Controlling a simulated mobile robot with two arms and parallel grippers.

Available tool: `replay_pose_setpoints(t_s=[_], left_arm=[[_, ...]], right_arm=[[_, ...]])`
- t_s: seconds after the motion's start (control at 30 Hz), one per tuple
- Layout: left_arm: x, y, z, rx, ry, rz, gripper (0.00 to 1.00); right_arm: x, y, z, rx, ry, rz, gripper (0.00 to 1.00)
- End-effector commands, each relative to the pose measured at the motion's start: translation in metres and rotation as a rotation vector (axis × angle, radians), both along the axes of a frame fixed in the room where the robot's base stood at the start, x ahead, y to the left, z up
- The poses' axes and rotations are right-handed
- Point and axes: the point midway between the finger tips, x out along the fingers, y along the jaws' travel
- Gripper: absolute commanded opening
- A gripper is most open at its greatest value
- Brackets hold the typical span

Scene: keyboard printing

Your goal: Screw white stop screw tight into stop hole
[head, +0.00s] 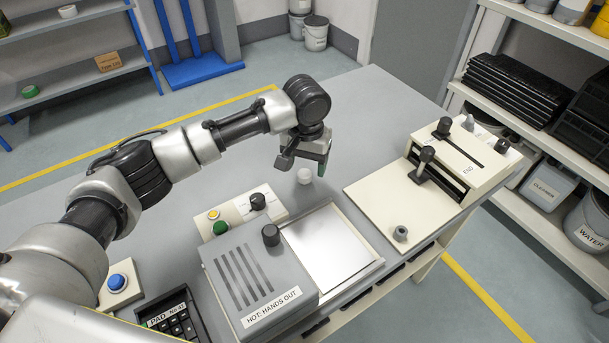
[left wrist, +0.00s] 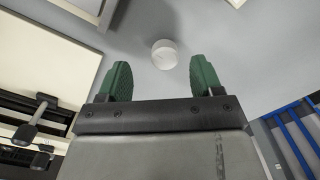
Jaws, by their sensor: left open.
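The white stop screw (head: 304,176) is a small, round, white piece on the grey table top, behind the metal plate. My left gripper (head: 318,163) is close beside and above it, pointing down. In the left wrist view the white stop screw (left wrist: 164,54) shows just beyond the fingertips, in the gap between the two green fingers (left wrist: 162,72). The fingers are apart and nothing is between them. The stop hole cannot be made out in either view. My right gripper is not in view.
A cream press (head: 490,160) with black-knobbed levers stands at right. In front are a grey box labelled "HOT: HANDS OUT" (head: 262,280), a shiny plate (head: 327,245), a cream control box (head: 236,212) and a keypad (head: 172,318). The table behind the screw is clear.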

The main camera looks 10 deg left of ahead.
Motion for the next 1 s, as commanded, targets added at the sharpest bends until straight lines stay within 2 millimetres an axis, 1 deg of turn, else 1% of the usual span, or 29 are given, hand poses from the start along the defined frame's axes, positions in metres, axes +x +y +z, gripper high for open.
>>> replay_pose_setpoints(t_s=[0.03,0.2,0.3,0.57,0.67,0.9,0.93,1.0], left_arm=[[0.002,0.002,-0.008,0.002,0.003,0.002,0.66],[0.006,0.005,-0.034,0.002,0.003,0.0,0.66],[0.006,0.005,-0.043,0.002,0.002,0.0,0.66],[0.006,0.005,-0.046,0.001,0.001,-0.001,0.66],[0.006,0.005,-0.046,0.001,0.001,-0.001,0.52],[0.006,0.005,-0.046,0.001,0.0,-0.001,0.15],[0.006,0.005,-0.046,0.001,0.0,-0.001,0.13],[0.006,0.005,-0.045,0.001,0.0,-0.001,0.13]], right_arm=[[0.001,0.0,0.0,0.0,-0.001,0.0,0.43],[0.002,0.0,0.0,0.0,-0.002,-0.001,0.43],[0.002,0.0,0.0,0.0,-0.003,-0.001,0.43],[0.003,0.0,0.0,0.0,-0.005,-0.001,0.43],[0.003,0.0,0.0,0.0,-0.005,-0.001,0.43],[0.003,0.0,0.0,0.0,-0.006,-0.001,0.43],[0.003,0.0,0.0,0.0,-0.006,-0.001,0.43],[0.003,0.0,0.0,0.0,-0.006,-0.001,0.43]])
